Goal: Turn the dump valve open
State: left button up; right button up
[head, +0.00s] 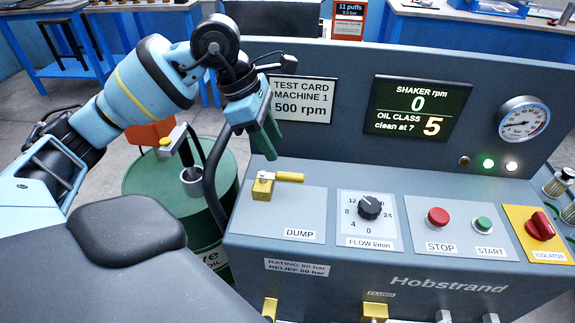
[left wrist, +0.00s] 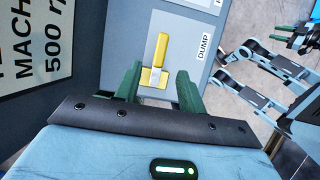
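The dump valve (head: 263,187) is a yellow block with a yellow lever on the panel's left plate, above the DUMP label. Its lever points right in the head view. In the left wrist view the valve (left wrist: 155,72) appears between and beyond my fingertips, with its lever pointing up. My left gripper (head: 268,140) hangs above and behind the valve in the head view, apart from it. Its green fingers (left wrist: 157,85) are spread, with nothing held. Part of my right arm, with small green parts at its end (left wrist: 290,35), shows at the left wrist view's right edge; its finger state is unclear.
Right of the valve are a flow knob (head: 369,207), red stop button (head: 437,217), green start button (head: 483,225) and red isolator (head: 540,225). The upright back panel carries a test card (head: 302,99) and display (head: 417,110). A green drum (head: 140,180) stands left of the machine.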

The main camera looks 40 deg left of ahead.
aim_at(290, 175)
pick_arm(q)
jog(key=shift+x, duration=3.95)
grip_shut()
